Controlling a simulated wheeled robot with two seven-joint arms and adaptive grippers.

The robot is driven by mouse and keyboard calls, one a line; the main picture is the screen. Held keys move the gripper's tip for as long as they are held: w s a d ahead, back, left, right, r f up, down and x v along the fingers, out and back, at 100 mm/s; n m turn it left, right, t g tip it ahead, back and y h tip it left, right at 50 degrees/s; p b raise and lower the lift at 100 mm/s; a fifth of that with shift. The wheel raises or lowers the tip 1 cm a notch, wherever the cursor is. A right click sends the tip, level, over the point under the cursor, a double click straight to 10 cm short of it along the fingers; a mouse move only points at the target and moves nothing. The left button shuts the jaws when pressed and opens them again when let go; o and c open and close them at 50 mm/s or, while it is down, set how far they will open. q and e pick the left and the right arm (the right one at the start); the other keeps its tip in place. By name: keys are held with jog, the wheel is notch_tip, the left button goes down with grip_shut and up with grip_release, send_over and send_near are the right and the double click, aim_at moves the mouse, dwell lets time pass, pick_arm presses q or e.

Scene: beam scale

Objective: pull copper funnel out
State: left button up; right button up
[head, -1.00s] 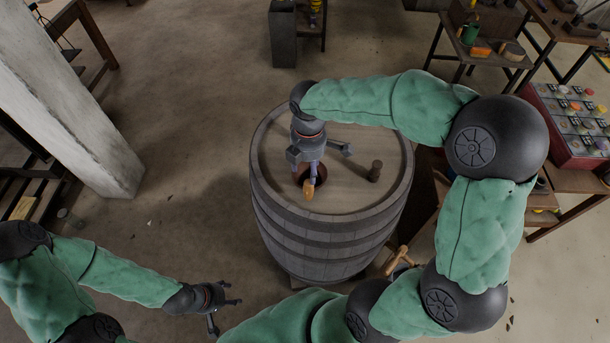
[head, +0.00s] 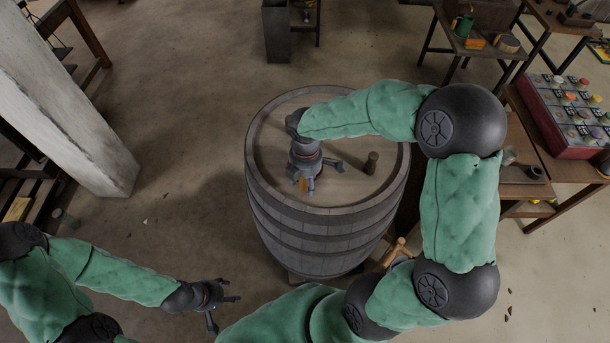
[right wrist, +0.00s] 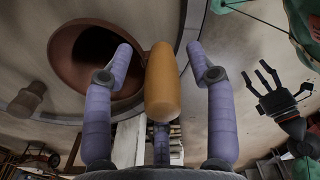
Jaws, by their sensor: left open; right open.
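The copper funnel (right wrist: 64,55) shows in the right wrist view as a brown round rim around a dark inside, set at the barrel top. Its orange-tan handle (right wrist: 163,88) sticks out from the rim toward the camera. My right gripper (right wrist: 160,60) is open, with its purple fingers on either side of the handle and visible gaps between. In the head view this gripper hides most of the funnel; only the handle (head: 303,186) shows below it. My left gripper (head: 222,298) is open and empty, low and left of the barrel.
The wooden barrel (head: 322,242) stands upright in the middle. A short dark bung (head: 371,163) stands on its top, right of my gripper. A red button panel (head: 565,120) and tables are at the right. A white pillar (head: 70,100) is at the left. Floor left of the barrel is clear.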

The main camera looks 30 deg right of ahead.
jog(key=shift+c, duration=0.2)
grip_shut()
jog(key=shift+r, duration=0.15)
jog(key=shift+w+r, duration=0.1)
jog(key=shift+r, duration=0.35)
notch_tip(320, 180, up, 2)
jog(key=shift+r+p, duration=0.15)
jog(key=shift+p, duration=0.15)
jog(key=s+d+r, duration=0.9)
jog(key=d, duration=0.1)
jog(key=shift+s+d+r+p, duration=0.25)
jog(key=shift+r+p, duration=0.05)
jog(key=shift+p, duration=0.15)
